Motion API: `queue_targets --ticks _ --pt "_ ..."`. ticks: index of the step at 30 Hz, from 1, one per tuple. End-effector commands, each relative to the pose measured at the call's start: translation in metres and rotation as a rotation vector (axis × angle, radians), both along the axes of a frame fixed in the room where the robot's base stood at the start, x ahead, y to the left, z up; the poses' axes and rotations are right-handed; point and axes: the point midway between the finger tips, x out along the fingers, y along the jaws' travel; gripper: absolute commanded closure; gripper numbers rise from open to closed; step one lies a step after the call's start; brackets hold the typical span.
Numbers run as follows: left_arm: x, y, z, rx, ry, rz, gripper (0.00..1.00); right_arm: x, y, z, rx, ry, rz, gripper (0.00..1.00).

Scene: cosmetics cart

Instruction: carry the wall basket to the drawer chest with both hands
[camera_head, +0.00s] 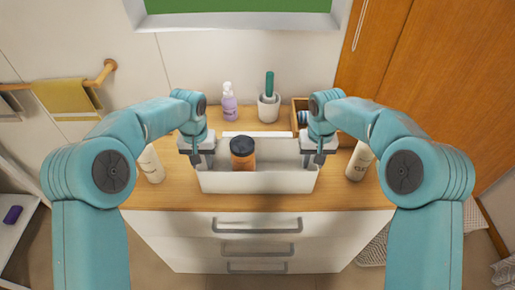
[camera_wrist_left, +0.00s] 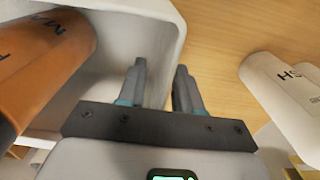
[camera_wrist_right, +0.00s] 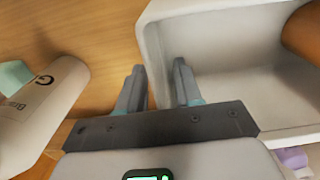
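The white wall basket (camera_head: 285,181) sits over the wooden top of the drawer chest (camera_head: 225,198), close to its front edge, and appears to rest on it. It holds an orange bottle with a black cap (camera_head: 243,158). My left gripper (camera_head: 203,160) is at the basket's left end. In the left wrist view its fingers (camera_wrist_left: 160,88) stand apart on either side of the end wall. My right gripper (camera_head: 314,158) is at the right end. In the right wrist view its fingers (camera_wrist_right: 158,88) also straddle the wall with a visible gap. The basket's underside is hidden.
A pale bottle (camera_head: 152,164) stands left of the basket and another (camera_head: 358,162) stands right, both close to my grippers. Behind are a purple pump bottle (camera_head: 229,102), a cup with a green item (camera_head: 268,106) and a wooden box (camera_head: 299,106). Drawer handles (camera_head: 257,226) face front.

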Motion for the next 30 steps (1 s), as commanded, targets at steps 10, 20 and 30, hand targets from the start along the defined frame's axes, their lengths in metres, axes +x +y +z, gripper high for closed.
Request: queue_targets --ticks 10,20,30 --pt "0.001 0.000 0.052 0.000 -0.007 0.001 0.66 0.000 0.000 0.000 0.000 0.000 0.000 0.66" --pt "0.001 -0.001 0.112 0.000 -0.003 0.000 0.66 0.000 0.000 0.000 0.000 0.000 0.000 0.66" --pt "0.000 0.000 0.120 0.000 0.000 0.000 0.66 0.001 0.001 0.037 0.001 -0.006 0.000 0.66"
